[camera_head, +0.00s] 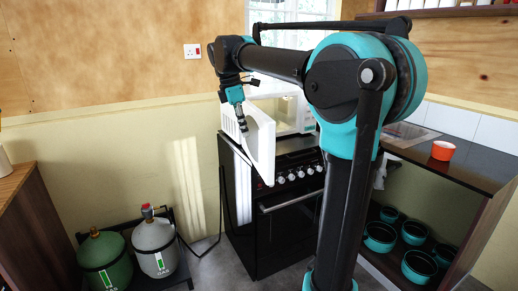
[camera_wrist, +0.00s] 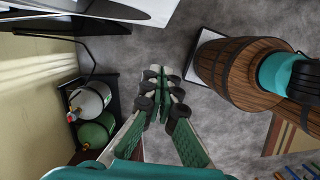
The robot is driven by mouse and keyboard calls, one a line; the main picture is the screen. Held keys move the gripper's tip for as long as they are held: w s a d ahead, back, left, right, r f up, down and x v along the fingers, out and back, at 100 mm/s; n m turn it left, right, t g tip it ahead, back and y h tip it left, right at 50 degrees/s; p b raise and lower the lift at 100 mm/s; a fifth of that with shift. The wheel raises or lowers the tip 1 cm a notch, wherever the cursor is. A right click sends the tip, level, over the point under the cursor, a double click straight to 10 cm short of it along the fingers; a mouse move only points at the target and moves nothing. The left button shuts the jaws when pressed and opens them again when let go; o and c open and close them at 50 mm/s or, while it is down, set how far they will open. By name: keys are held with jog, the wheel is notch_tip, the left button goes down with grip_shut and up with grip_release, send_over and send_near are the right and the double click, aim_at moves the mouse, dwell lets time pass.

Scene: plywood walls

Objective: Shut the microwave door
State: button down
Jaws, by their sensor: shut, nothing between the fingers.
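The white microwave (camera_head: 291,108) sits on top of the black stove, partly hidden behind my arm. Its door (camera_head: 263,148) stands open, swung out toward the front over the stove's left front. My gripper (camera_head: 243,128) points down at the left of the door in the head view, close to its face; I cannot tell whether it touches. In the wrist view my gripper (camera_wrist: 165,92) has its fingertips together with nothing between them. A white panel, probably the door (camera_wrist: 130,10), shows along the top edge of the wrist view.
The black stove (camera_head: 284,225) has a row of knobs on its front. Two gas bottles, green (camera_head: 105,262) and grey (camera_head: 155,246), stand left on the floor. A dark counter (camera_head: 470,165) at the right holds an orange pot (camera_head: 443,150). Floor shows between bottles and stove.

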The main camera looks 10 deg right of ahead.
aim_at(261, 150)
jog(key=shift+n, duration=0.3)
jog(key=shift+w+d+f, duration=0.25)
jog(key=shift+d+f, duration=0.75)
jog(key=shift+f, duration=0.45)
jog(key=shift+w+d+f, duration=0.25)
jog(key=shift+d+f, duration=0.75)
jog(key=shift+f, duration=0.4)
jog(key=shift+w+d+f, duration=0.25)
jog(key=shift+d+f, duration=0.75)
jog(key=shift+f, duration=0.45)
